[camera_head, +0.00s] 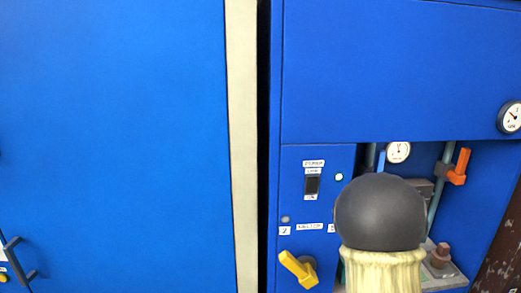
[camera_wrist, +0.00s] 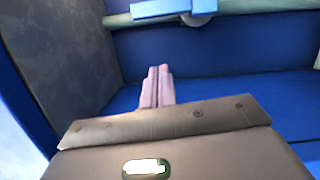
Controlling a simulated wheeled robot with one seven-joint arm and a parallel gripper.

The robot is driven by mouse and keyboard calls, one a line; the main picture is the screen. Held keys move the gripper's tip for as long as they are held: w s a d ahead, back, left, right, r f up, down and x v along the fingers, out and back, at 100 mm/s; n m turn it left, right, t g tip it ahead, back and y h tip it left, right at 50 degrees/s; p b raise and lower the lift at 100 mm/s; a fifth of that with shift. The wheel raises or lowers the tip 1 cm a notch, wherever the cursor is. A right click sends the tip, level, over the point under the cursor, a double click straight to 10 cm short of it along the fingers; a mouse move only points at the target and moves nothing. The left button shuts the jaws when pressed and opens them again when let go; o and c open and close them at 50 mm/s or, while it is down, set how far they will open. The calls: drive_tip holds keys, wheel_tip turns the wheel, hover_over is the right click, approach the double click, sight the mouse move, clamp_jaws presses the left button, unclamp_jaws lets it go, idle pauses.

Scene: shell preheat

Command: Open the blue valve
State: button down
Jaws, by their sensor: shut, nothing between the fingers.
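The blue valve handle (camera_head: 381,161) shows as a short upright blue bar in the recess of the blue cabinet in the head view, partly hidden by my arm. In the wrist view a light blue bar (camera_wrist: 165,8) lies at the top edge, roughly along a grey-green pipe (camera_wrist: 125,19). My gripper (camera_wrist: 158,72) shows in the wrist view with its pinkish fingers together and nothing between them. It points into the recess, below the blue bar in the picture and apart from it. My arm hides the gripper in the head view.
An orange valve handle (camera_head: 460,166) sits on a pipe at the recess's right. A round gauge (camera_head: 398,152) is behind; another gauge (camera_head: 510,117) is on the cabinet front. A yellow knob (camera_head: 298,269) and a switch panel (camera_head: 313,183) are left of my arm. Blue walls bound the recess.

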sight(375, 170)
drive_tip(key=w+d+p, duration=0.4)
drive_tip(key=w+d, duration=0.2)
drive_tip(key=w, duration=0.3)
drive_tip(key=shift+p, duration=0.4)
drive_tip(key=shift+s+a+f+m+g, duration=0.15)
drive_tip(key=shift+s+f+m+g, duration=0.15)
drive_tip(key=shift+s+m, duration=0.25)
drive_tip(key=s+a+f+m+g+y+p, duration=0.1)
drive_tip(key=s+a+f+m+g+p, duration=0.1)
drive_tip(key=s+a, duration=0.7)
drive_tip(key=s+a+f+m+g+y+p, duration=0.2)
drive_tip(key=s+a+f+m+g, duration=0.2)
drive_tip(key=s, duration=1.2)
drive_tip(key=s+a+f+m+g+y+p, duration=0.1)
drive_tip(key=s+a+f+m+g+p, duration=0.1)
drive_tip(key=s+a+m+g, duration=0.6)
drive_tip(key=s+a+f+m, duration=0.1)
drive_tip(key=s+a, duration=0.4)
drive_tip(key=a, duration=0.1)
